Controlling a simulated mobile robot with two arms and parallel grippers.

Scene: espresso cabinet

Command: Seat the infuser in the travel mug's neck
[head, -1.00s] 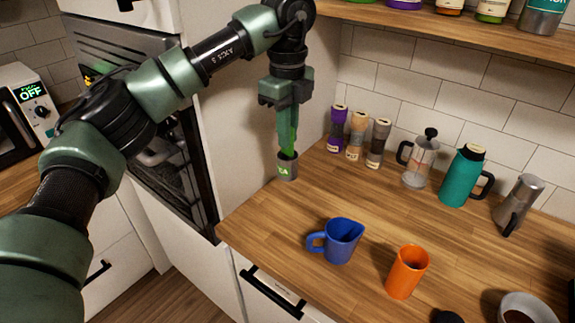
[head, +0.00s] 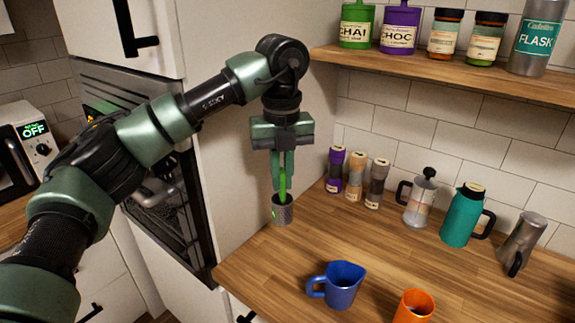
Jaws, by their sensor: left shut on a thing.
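My left gripper (head: 283,178) points down and is shut on the green handle of the infuser (head: 282,210). The infuser is a grey mesh cup that hangs upright under the fingers, in front of the pale wall panel near the counter's left end. Whether its base clears the counter is hard to tell. The orange cup (head: 413,309), which looks like the travel mug, stands at the bottom edge, partly cut off, well to the right of the infuser and nearer to me. No lid shows on it. My right gripper is not in view.
A blue jug (head: 341,287) stands between the infuser and the orange cup. A shelf (head: 450,75) hangs above. The mid-counter is clear.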

